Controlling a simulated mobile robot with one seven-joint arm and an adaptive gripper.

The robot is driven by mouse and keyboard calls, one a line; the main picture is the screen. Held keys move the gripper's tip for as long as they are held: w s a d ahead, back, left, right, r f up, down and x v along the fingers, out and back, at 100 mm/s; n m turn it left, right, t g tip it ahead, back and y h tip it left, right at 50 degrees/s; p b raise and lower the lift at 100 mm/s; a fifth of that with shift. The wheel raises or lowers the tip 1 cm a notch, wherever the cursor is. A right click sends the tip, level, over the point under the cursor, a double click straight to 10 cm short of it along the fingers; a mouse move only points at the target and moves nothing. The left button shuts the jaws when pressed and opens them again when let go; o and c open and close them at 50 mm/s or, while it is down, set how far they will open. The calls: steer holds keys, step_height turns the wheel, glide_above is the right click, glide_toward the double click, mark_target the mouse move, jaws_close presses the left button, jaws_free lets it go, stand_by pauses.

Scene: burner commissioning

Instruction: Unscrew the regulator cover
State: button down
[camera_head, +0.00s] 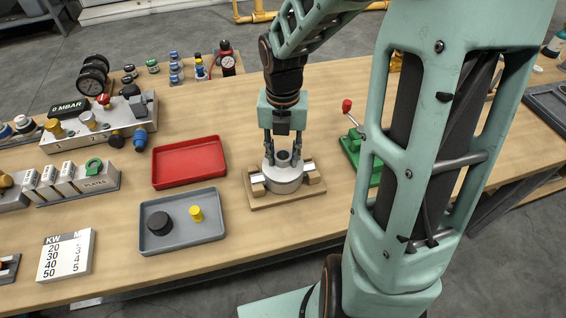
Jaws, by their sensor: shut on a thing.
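A grey round regulator (284,181) stands upright in a clamp on a wooden board (292,200) near the middle of the bench. My gripper (283,160) points straight down over it. Its fingers are shut on the regulator's narrower upper part, one finger on each side. A dark opening shows between the fingers. I cannot tell where the cover ends and the body begins. A black round cap (158,223) and a small yellow cap (196,213) lie in the grey tray (183,243) to the left.
An empty red tray (189,163) lies left of the board. A green device with a red-knobbed lever (347,106) stands to the right, partly behind my arm. A valve assembly with a "0 MBAR" display (69,109) and a KW number card (66,255) are farther left.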

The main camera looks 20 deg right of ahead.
steer(key=shift+r+p, duration=1)
steer(key=shift+r, duration=0.05)
steer(key=shift+r, duration=0.2)
step_height(320, 180, up, 4)
steer(key=p, duration=0.4)
steer(key=shift+f+p, duration=0.1)
steer(key=shift+p, duration=0.3)
